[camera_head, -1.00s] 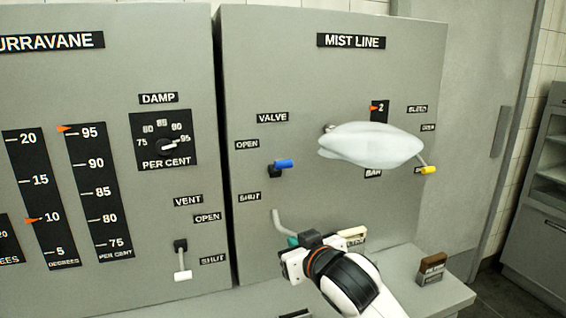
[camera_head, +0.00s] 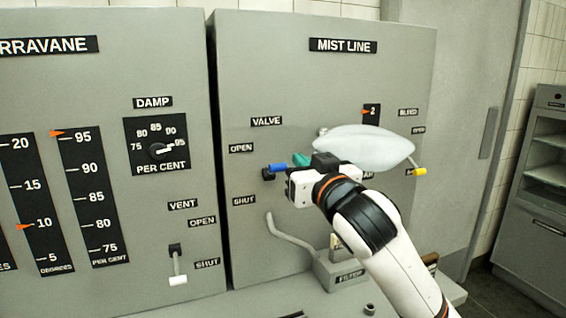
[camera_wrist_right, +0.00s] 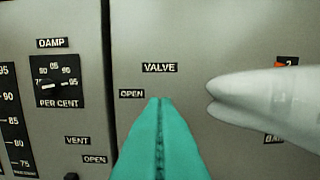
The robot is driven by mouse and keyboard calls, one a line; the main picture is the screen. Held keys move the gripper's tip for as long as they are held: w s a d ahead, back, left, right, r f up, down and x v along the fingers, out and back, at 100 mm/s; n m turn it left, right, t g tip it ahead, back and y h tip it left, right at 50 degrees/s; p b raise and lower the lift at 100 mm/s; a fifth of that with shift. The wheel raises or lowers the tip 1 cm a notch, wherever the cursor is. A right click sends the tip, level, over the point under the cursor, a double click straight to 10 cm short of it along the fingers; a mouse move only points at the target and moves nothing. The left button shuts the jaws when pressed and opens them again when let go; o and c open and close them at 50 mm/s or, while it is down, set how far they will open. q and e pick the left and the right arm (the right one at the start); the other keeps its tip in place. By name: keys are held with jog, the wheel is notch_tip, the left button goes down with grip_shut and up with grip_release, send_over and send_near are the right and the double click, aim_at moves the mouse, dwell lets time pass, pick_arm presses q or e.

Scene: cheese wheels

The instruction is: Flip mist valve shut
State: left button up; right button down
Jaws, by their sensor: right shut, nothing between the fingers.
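The mist valve (camera_head: 277,168) is a small lever with a blue grip on a dark pivot. It is on the grey MIST LINE panel (camera_head: 262,80), below the VALVE label (camera_head: 266,121). Its grip points right, at a height between the OPEN label (camera_head: 241,148) and the SHUT label (camera_head: 244,200), nearer OPEN. My right gripper (camera_head: 300,160) has teal fingers, closed and empty, just right of the blue grip; I cannot tell whether they touch it. In the right wrist view the shut fingers (camera_wrist_right: 160,110) rise below the VALVE label, and the lever is not visible. My left gripper is not in view.
A pale, cloudy, rounded body (camera_head: 365,147) sticks out from the panel right of my gripper. A yellow-tipped bleed lever (camera_head: 419,172) is beyond it. A bent grey pipe (camera_head: 288,235) and the filter box (camera_head: 340,272) are below. The left panel holds the vent lever (camera_head: 177,279).

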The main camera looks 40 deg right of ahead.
jog(key=p, duration=0.3)
send_over(274, 170)
jog(key=s, duration=0.3)
jog(key=shift+w+d+f, duration=0.15)
jog(key=shift+d+f, duration=0.05)
jog(key=shift+f, duration=0.6)
jog(key=shift+w+d+f, duration=0.15)
jog(key=shift+f, duration=0.65)
